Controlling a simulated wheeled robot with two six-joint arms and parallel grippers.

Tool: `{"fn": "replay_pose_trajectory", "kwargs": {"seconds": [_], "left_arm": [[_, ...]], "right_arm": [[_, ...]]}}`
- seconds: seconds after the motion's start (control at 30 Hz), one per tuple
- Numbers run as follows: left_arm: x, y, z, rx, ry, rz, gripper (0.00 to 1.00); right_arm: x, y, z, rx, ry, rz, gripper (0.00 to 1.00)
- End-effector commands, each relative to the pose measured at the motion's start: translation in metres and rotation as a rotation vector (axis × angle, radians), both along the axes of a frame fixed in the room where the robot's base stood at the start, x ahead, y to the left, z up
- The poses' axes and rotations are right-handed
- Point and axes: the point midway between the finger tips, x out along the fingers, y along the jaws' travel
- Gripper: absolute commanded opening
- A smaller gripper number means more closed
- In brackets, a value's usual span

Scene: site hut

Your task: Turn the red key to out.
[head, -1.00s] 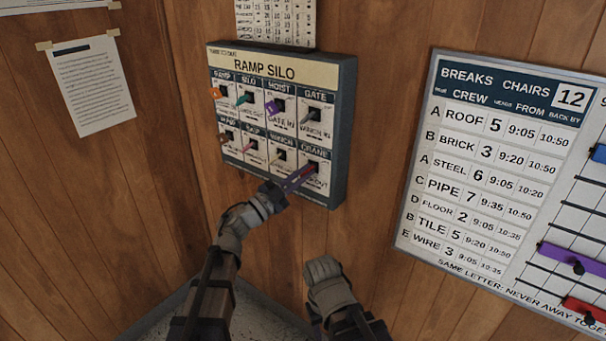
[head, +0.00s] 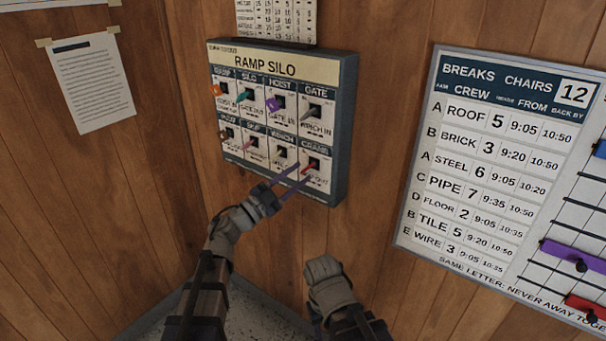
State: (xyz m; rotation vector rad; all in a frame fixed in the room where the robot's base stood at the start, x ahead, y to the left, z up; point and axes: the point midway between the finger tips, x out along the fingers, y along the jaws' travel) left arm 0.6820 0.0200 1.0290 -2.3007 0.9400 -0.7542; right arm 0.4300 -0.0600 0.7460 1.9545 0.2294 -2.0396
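The red key (head: 311,166) sits in the switch under the CRANE label, at the lower right of the RAMP SILO panel (head: 293,65). Its handle slants down to the left from the dark slot. Small lettering that seems to read OUT is below it at the right. My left gripper (head: 305,173) is open, its two thin fingers apart just below and in front of the red key. I see no grip on the key. My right gripper (head: 327,275) is low in the middle, away from the panel; its fingers are not visible.
Several other coloured keys, including a purple one (head: 272,104) and a teal one (head: 244,95), stand in the neighbouring switches. A crew board (head: 480,170) hangs on the right. A paper sheet (head: 92,85) is taped at the left.

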Motion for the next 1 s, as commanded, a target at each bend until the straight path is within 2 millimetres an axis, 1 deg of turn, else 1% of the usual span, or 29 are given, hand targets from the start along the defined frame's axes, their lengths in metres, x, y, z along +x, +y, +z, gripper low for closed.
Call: {"fn": "replay_pose_trajectory", "kwargs": {"seconds": [0.03, 0.2, 0.33, 0.5, 0.8, 0.87, 0.97, 1.0], "left_arm": [[-0.008, 0.008, -0.006, 0.000, 0.000, 0.003, 0.40], [-0.023, 0.027, -0.013, 0.001, -0.001, 0.003, 0.40], [-0.029, 0.036, -0.015, 0.001, 0.000, 0.001, 0.40], [-0.032, 0.039, -0.016, 0.001, 0.000, -0.001, 0.40], [-0.030, 0.040, -0.015, -0.005, 0.001, 0.014, 0.40], [-0.024, 0.042, -0.013, -0.020, 0.008, 0.052, 0.40], [-0.008, 0.050, -0.012, -0.063, 0.038, 0.173, 0.40], [0.000, 0.056, -0.012, -0.086, 0.060, 0.239, 0.40]], "right_arm": [[0.000, 0.000, -0.006, 0.000, 0.000, 0.000, 0.50], [0.000, 0.000, -0.013, 0.000, 0.000, 0.000, 0.50], [0.000, 0.000, -0.015, 0.000, 0.000, 0.000, 0.50], [0.000, 0.000, -0.016, 0.000, 0.000, 0.000, 0.50], [0.000, 0.000, -0.016, 0.000, 0.000, 0.000, 0.50], [0.000, 0.000, -0.016, 0.000, 0.000, 0.000, 0.50], [0.000, 0.000, -0.016, 0.000, 0.000, 0.000, 0.50], [0.000, 0.000, -0.016, 0.000, 0.000, 0.000, 0.50]]}}
